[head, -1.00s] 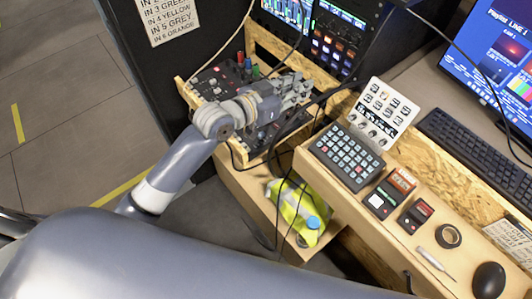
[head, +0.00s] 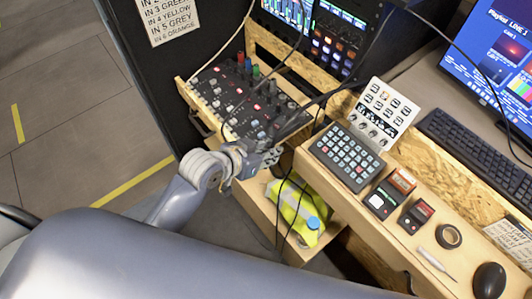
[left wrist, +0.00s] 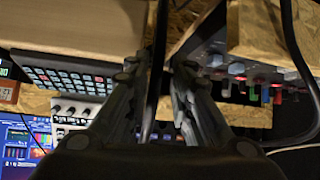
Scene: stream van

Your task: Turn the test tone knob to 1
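The black mixer panel (head: 225,98) with many knobs and lit buttons lies in the wooden desk at the left. I cannot tell which knob is the test tone knob; no label is readable. My left gripper (head: 276,153) is low at the panel's near right corner, partly over the desk's front edge. In the left wrist view its two fingers (left wrist: 161,62) are apart, with a dark cable (left wrist: 157,50) running between them; I see no grip on it. The mixer's coloured knobs (left wrist: 265,93) show to the right there. My right gripper is not in view.
Dark cables (head: 318,100) hang across the panel and desk edge. To the right are a button keypad (head: 346,157), a white panel with knobs (head: 382,112), small boxes, tape and a mouse (head: 488,280). A yellow-green bundle (head: 298,207) lies on the shelf below.

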